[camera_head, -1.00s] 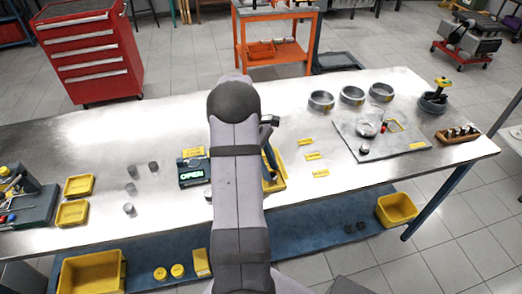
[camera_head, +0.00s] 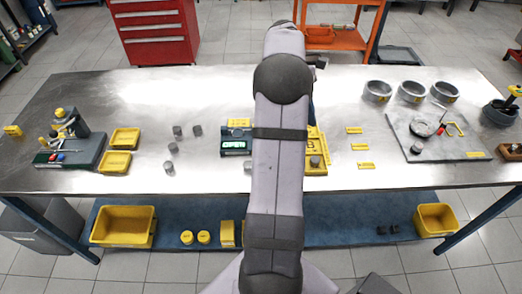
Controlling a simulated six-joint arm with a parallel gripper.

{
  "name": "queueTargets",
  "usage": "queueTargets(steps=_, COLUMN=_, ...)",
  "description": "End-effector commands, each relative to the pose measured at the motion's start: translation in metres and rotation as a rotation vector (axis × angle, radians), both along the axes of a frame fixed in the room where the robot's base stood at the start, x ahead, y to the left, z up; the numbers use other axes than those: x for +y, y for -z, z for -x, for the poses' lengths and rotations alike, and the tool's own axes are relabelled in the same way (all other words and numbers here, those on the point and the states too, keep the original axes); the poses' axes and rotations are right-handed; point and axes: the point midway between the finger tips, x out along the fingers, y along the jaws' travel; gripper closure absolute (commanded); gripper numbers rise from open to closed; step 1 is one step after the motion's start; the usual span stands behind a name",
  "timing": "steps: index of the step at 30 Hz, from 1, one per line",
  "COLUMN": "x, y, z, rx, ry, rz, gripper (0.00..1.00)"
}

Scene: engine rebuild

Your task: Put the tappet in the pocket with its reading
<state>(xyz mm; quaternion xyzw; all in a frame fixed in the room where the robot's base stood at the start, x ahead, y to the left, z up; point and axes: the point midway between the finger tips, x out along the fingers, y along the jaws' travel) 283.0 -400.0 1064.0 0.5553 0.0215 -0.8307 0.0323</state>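Several grey cylindrical tappets stand loose on the steel bench, left of centre: one at the back left (camera_head: 178,131), one beside it (camera_head: 197,130), one in front (camera_head: 173,148) and one nearest me (camera_head: 168,167). A small gauge with a lit display (camera_head: 235,146) stands left of my arm; it seems to read "OPEN". A yellow tray (camera_head: 316,135) lies partly behind my arm, with a grey cylinder (camera_head: 316,161) at its near right part. Its pockets and markings are mostly hidden or too small to read.
Yellow bins (camera_head: 122,138) and a tool block (camera_head: 70,150) are at the left. Yellow labels (camera_head: 360,147), grey rings (camera_head: 411,91) and a plate with parts (camera_head: 450,145) are at the right. Bare bench lies between the left bins and loose tappets.

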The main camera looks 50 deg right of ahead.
Motion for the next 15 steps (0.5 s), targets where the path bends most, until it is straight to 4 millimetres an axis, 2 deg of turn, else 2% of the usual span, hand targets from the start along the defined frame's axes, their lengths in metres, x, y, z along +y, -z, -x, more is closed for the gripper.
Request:
queueTargets(steps=5, x=0.017, y=0.001, z=-0.014, rx=-0.019, ry=-0.012, rz=0.010, gripper=0.68)
queueTargets(steps=8, x=0.044, y=0.003, z=-0.033, rx=-0.049, ry=-0.025, rz=0.023, gripper=0.68)
queueTargets(steps=11, x=0.087, y=0.007, z=-0.055, rx=-0.094, ry=-0.037, rz=0.036, gripper=0.68)
queueTargets(steps=14, x=0.143, y=0.013, z=-0.073, rx=-0.152, ry=-0.044, rz=0.047, gripper=0.68)
queueTargets(steps=15, x=0.167, y=0.016, z=-0.077, rx=-0.175, ry=-0.043, rz=0.048, gripper=0.68)
